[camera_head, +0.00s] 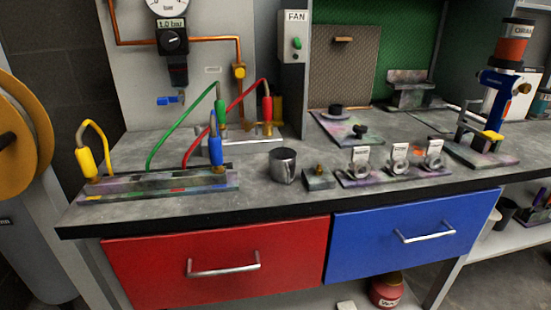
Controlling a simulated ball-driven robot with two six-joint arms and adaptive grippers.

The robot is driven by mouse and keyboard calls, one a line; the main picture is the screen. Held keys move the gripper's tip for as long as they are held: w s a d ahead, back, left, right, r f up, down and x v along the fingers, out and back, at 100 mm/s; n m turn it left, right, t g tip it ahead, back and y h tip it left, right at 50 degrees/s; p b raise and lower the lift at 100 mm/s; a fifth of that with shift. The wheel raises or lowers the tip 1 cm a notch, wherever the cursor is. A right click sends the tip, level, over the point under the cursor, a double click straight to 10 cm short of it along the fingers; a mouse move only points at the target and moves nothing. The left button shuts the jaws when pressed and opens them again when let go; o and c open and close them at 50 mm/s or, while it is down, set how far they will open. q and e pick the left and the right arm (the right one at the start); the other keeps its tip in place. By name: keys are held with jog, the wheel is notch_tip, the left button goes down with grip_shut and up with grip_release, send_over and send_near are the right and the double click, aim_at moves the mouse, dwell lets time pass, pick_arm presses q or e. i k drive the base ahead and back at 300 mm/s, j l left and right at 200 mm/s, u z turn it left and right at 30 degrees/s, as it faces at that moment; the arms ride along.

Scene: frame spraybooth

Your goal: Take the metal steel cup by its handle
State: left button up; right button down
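The metal steel cup (280,167) stands upright on the grey worktop (262,203), near the middle of the view. It is small, dark grey and open at the top. Its handle is hard to make out at this size; it seems to be on the front right side of the cup. Neither of my grippers is in view, and nothing touches the cup.
Right of the cup sit a small block (319,179) and a rack with labelled rings (397,163). Left is a rail with coloured hoses (158,184). A red drawer (215,262) and a blue drawer (405,236) are below. The worktop before the cup is clear.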

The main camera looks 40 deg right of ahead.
aim_at(284, 168)
jog(key=z, duration=1.25)
